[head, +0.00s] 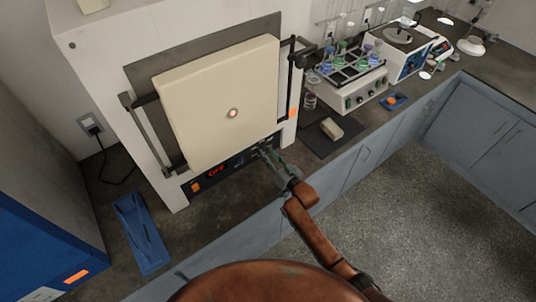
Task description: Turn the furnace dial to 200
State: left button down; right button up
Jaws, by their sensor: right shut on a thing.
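The furnace (92,62) is a large pale box with a cream door (205,100) that is shut. Its dark control panel (190,198) runs along the bottom front, with a red lit display (216,171) too small to read surely and an orange switch (195,187). My right gripper (265,150) reaches the right part of this panel, and its fingers are shut on the furnace dial. The dial itself is hidden by the fingers, so its setting cannot be read. My left gripper is not in view.
A blue tray (141,235) lies on the counter at left, near a blue cabinet (40,235). At right are a pale block on a dark mat (315,142), a shaker with colored flasks (352,88) and a white-and-blue device (408,60). The floor at right is clear.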

jog(key=shift+f, duration=0.15)
jog(key=o, duration=1.2)
jog(key=shift+c, duration=0.2)
jog(key=shift+s+d, duration=0.1)
jog(key=v, duration=1.1)
jog(key=shift+s+d, duration=0.15)
jog(key=shift+s, duration=0.2)
